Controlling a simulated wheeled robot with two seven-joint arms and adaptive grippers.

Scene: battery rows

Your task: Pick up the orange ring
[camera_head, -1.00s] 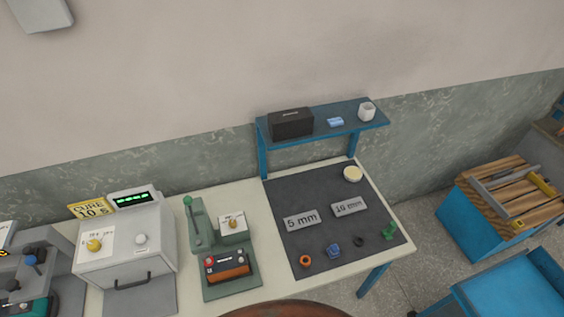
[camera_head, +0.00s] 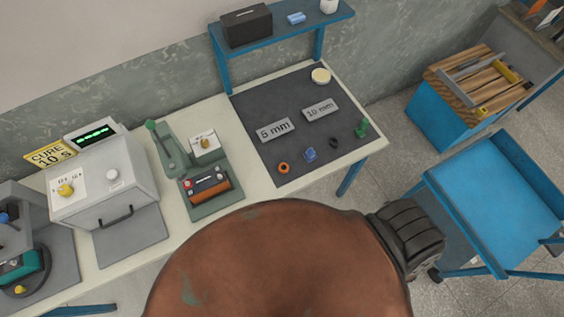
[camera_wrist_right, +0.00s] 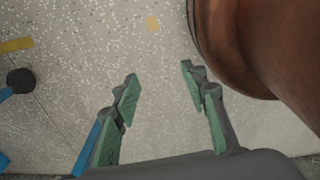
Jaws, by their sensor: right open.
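The orange ring (camera_head: 284,168) lies flat near the front left edge of the dark mat (camera_head: 262,112) on the workbench. In the head view it lies left of a small blue part (camera_head: 310,154). My right gripper (camera_wrist_right: 158,85) is open and empty in the right wrist view, with bare floor beyond its green fingers. The ring does not show in that view. Neither gripper shows in the head view.
A black part (camera_head: 334,142) and a green part (camera_head: 362,128) lie on the mat, with two metal size plates behind. A press with a battery (camera_head: 206,184) stands to the left. A blue shelf (camera_head: 290,30) rises behind.

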